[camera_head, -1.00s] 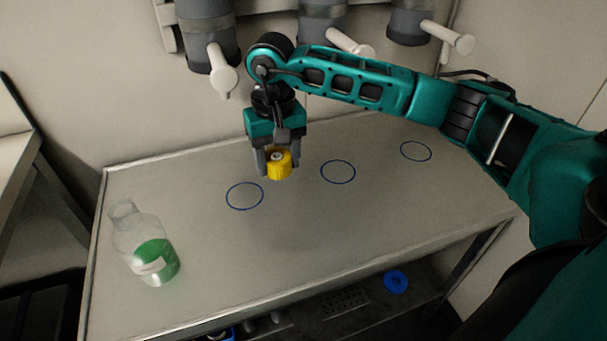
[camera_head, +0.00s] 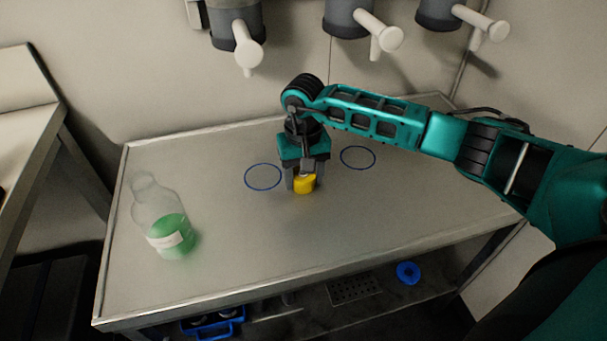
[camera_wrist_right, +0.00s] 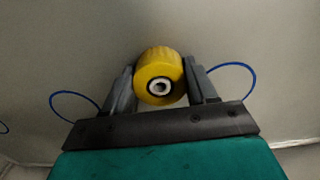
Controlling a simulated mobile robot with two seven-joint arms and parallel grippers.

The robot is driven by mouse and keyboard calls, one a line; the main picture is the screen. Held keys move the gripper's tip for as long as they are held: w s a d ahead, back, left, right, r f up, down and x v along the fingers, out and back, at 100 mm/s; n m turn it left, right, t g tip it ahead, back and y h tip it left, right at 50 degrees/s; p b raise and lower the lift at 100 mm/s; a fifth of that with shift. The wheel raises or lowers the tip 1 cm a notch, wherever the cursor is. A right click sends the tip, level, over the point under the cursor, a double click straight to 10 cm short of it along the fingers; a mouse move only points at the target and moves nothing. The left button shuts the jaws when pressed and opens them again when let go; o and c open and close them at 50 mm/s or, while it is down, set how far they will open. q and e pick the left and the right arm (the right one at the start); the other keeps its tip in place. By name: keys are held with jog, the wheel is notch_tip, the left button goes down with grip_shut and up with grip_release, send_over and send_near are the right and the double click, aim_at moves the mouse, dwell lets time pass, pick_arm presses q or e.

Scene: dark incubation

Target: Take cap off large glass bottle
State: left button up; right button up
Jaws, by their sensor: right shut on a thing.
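The large glass bottle (camera_head: 158,208) stands upright on the left part of the metal table. It is clear, holds green liquid, bears a white label, and its neck is open with no cap on it. The yellow cap (camera_head: 305,184) is between the fingers of my right gripper (camera_head: 304,180), near the middle of the table. In the right wrist view, the yellow cap (camera_wrist_right: 160,78) sits between the two fingers of my right gripper (camera_wrist_right: 161,84), which is shut on it. Whether the cap touches the tabletop is hard to tell. My left gripper is not in view.
Blue circles are marked on the metal table (camera_head: 220,260), one (camera_head: 263,177) left of my right gripper and one (camera_head: 358,157) to its right. Grey dispensers with white handles (camera_head: 240,40) hang on the wall behind. A lower shelf holds a blue ring (camera_head: 408,272).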

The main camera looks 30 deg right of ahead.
jog(key=shift+r, duration=0.1)
jog(key=shift+f, duration=0.2)
jog(key=o, duration=1.2)
jog(key=shift+c, duration=0.2)
jog(key=shift+r, duration=0.1)
